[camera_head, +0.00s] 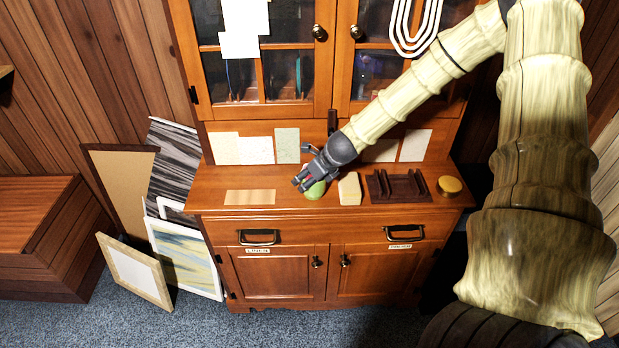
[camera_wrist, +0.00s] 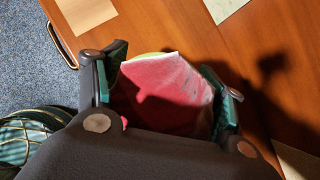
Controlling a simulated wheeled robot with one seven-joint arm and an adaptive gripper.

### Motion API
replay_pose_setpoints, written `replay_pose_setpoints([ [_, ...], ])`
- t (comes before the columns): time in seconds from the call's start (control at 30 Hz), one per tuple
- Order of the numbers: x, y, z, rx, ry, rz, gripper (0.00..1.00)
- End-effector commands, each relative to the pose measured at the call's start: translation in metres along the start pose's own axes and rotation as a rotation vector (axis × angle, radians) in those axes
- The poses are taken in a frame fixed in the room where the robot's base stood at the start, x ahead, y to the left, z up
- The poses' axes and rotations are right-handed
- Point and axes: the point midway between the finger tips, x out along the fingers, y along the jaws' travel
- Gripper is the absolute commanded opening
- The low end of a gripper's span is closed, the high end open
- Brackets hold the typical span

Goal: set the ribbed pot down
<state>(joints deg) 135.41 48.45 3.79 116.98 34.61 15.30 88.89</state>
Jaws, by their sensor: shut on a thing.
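My gripper (camera_head: 308,183) is over the front middle of the wooden cabinet's counter (camera_head: 225,208). It is shut on a small rounded thing, taken as the ribbed pot (camera_head: 316,191), which looks light green in the head view. In the wrist view, the pot (camera_wrist: 160,95) shows a pink-red face with a yellow-green edge between the two fingers of my gripper (camera_wrist: 168,80). Its ribs cannot be made out. The fingers and palm hide part of it. I cannot tell whether its underside touches the counter.
A cream wedge-shaped block (camera_head: 349,189) stands close right of the pot. Further right are a dark brown rack (camera_head: 398,187) and a round gold-topped thing (camera_head: 449,186). A flat tan sheet (camera_head: 250,197) lies left. Papers (camera_head: 240,150) lean behind. Bare counter lies between sheet and pot.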

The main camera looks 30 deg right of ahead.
Motion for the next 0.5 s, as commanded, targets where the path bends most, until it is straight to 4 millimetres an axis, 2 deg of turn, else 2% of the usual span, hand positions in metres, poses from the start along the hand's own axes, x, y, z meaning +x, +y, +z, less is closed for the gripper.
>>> replay_pose_setpoints([
  [0.07,0.0023,0.0000,-0.0014,0.001,0.000,0.000,0.17],
  [0.1,0.0014,0.0000,-0.0011,0.001,0.000,0.000,0.77],
  [0.2,0.0014,0.0001,-0.0011,0.000,0.000,0.000,0.93],
  [0.5,0.0013,0.0000,-0.0010,0.000,0.000,0.000,0.93],
])
